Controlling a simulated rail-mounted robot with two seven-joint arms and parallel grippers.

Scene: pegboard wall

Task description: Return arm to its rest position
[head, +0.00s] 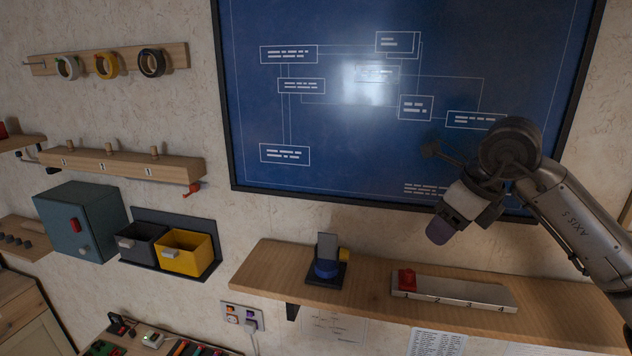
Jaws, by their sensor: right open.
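My right gripper (440,232) hangs in front of the lower right part of the blue board (340,130), above the wooden shelf (365,306). Its arm comes in from the right edge. The gripper is open, and I see nothing held in it. It is apart from the shelf and the things on it. My left gripper is not in view.
On the shelf stand a blue-and-black device (327,268) and a numbered grey strip (455,295) with a red block (407,279). At left are a teal box (80,222), a yellow bin (186,252), a peg rail (120,164) and tape rolls (106,66).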

